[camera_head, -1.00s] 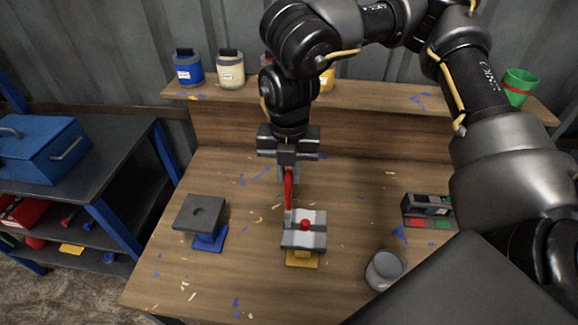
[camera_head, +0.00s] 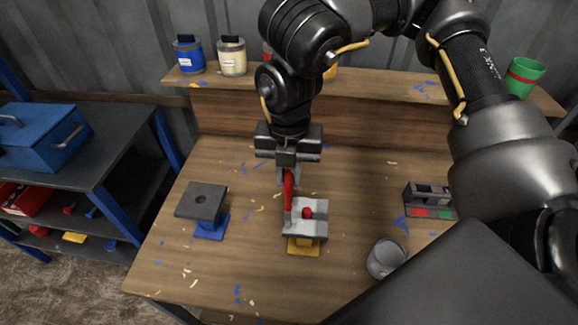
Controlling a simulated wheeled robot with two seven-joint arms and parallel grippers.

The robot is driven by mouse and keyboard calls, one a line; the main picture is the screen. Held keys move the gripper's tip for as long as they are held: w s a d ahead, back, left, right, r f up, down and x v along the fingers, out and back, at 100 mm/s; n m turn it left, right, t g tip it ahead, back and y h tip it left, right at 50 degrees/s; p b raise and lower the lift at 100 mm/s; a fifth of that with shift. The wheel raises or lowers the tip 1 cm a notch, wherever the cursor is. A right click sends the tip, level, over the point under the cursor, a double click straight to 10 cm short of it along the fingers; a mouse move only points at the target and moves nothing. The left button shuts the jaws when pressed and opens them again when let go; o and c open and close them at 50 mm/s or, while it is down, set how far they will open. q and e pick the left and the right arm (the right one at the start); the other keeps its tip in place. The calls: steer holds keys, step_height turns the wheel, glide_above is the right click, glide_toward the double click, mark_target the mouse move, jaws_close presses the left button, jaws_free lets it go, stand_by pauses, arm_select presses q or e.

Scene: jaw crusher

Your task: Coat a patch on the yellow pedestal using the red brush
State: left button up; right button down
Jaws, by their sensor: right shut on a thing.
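The yellow pedestal (camera_head: 303,246) stands on the wooden table, with a light grey top plate (camera_head: 312,233) above its yellow base. A red patch or knob (camera_head: 307,213) shows on the plate. My right gripper (camera_head: 287,170) is shut on the red brush (camera_head: 288,188) and points down. The brush hangs nearly upright, with its lower end at the left part of the grey plate. Whether the bristles touch the plate I cannot tell. My left gripper is not in view.
A blue pedestal (camera_head: 211,228) with a dark top plate stands left. A grey cup (camera_head: 386,259) and a small rack (camera_head: 428,201) with red and green parts stand right. A shelf (camera_head: 215,84) with paint cans runs behind. Table space in front is clear.

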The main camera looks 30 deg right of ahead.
steer(key=shift+w+d+p, duration=0.15)
steer(key=shift+w+d, duration=0.35)
steer(key=shift+w, duration=0.2)
steer(key=shift+w+d+p, duration=0.15)
steer(key=shift+w+d, duration=0.35)
steer(key=shift+w, duration=0.25)
steer(key=shift+w+d, duration=0.45)
step_height(320, 180, up, 5)
steer(key=p, duration=0.4)
steer(key=shift+p, duration=0.35)
